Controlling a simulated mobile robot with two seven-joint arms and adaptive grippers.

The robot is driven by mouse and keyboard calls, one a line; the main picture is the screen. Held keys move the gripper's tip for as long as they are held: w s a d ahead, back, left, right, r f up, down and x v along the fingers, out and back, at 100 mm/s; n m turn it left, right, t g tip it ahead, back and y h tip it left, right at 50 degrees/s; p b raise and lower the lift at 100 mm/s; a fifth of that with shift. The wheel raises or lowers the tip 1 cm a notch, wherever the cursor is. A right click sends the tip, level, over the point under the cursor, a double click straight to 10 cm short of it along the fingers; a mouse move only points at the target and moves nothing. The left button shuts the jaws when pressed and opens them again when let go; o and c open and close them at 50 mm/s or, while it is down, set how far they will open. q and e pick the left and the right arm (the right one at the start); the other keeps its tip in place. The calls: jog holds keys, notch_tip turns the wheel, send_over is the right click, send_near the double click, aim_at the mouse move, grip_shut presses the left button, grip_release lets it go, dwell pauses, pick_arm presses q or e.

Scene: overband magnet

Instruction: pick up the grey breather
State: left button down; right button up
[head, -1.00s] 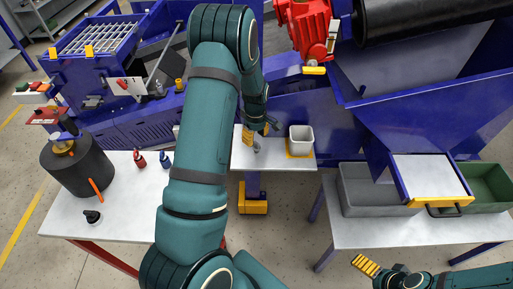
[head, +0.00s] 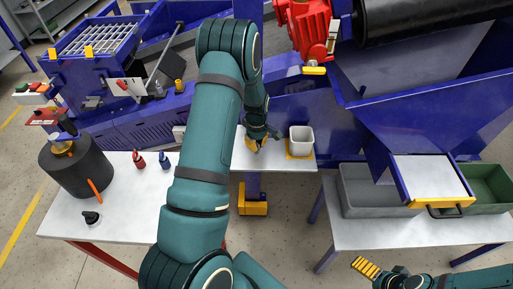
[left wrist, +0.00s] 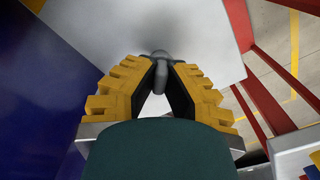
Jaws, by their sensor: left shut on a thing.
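The grey breather (left wrist: 160,69) is a small rounded grey piece in the left wrist view, between my left fingertips. My left gripper (left wrist: 160,78) is shut on it, with the yellow-padded fingers closing to a narrow point. Below it is the pale top of the small middle table (head: 290,164). In the head view my left gripper (head: 253,144) is low over this table, left of a white square cup, and largely hides the breather. I cannot tell whether the breather touches the table. My right gripper (head: 366,266) is at the bottom right, away from the breather; its opening is unclear.
The white cup (head: 301,140) stands on a yellow base close to my left gripper's right. Blue machine walls (head: 290,105) rise behind. The left table holds a black cylinder (head: 78,166), a red bottle (head: 139,160) and a blue bottle (head: 165,160). A grey bin (head: 370,200) is at right.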

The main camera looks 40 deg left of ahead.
pick_arm(q)
notch_tip(320, 180, up, 10)
jog(key=shift+f+p, duration=0.1)
jog(key=shift+p, duration=0.5)
dwell(0.4)
jog(key=s+d+f+m+b, duration=0.1)
jog(key=s+d+m, duration=0.2)
jog(key=d+m, duration=0.75)
jog(key=s+d+f+m, duration=0.1)
jog(key=s+d+m, duration=0.2)
jog(key=d+m, duration=0.75)
notch_tip(320, 180, up, 2)
jog(key=n+p, duration=0.1)
jog(key=n, duration=2)
send_over(257, 143)
jog(key=shift+a, duration=0.1)
